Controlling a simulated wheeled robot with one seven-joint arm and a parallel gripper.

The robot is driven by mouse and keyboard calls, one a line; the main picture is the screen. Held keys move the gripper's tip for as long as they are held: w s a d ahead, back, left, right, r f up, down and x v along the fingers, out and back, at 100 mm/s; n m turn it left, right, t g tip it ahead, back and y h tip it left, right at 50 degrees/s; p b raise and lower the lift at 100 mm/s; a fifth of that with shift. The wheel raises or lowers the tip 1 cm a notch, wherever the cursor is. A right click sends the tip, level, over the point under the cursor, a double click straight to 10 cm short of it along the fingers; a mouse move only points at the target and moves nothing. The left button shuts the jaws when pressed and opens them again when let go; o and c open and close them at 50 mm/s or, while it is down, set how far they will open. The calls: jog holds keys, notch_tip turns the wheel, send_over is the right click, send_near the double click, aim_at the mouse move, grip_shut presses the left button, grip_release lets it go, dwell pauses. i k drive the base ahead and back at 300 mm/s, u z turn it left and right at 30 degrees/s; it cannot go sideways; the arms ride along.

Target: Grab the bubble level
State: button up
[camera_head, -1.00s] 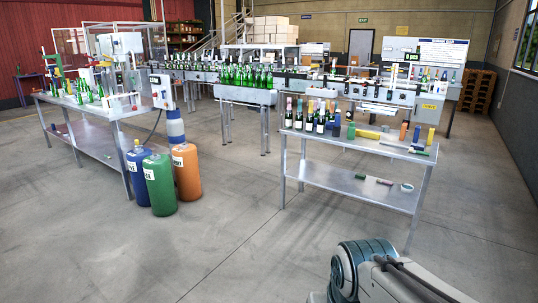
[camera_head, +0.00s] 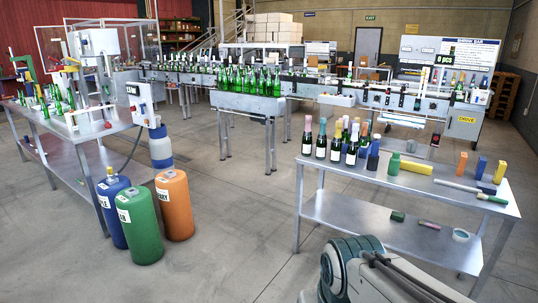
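A yellow bar (camera_head: 416,167) lies on top of the right-hand steel table, behind its middle. It may be the bubble level, but no vial or markings can be made out at this size. A long grey tool with a green end (camera_head: 468,189) lies nearer the table's front right. My gripper is not in view. Only a part of my arm shows at the bottom, in front of the table and apart from it.
The steel table (camera_head: 345,214) also holds several dark bottles (camera_head: 336,143), a green block (camera_head: 393,164) and orange, blue and yellow blocks. A tape roll (camera_head: 460,235) is on its lower shelf. Coloured cylinders (camera_head: 139,225) stand left. The floor between is clear.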

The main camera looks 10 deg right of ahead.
aim_at(405, 165)
jog(key=z, duration=0.25)
jog(key=i, duration=1.85)
jog(key=z, duration=0.95)
jog(key=i, duration=1.55)
jog(key=z, duration=0.65)
jog(key=i, duration=0.4)
jog(key=z, duration=0.1)
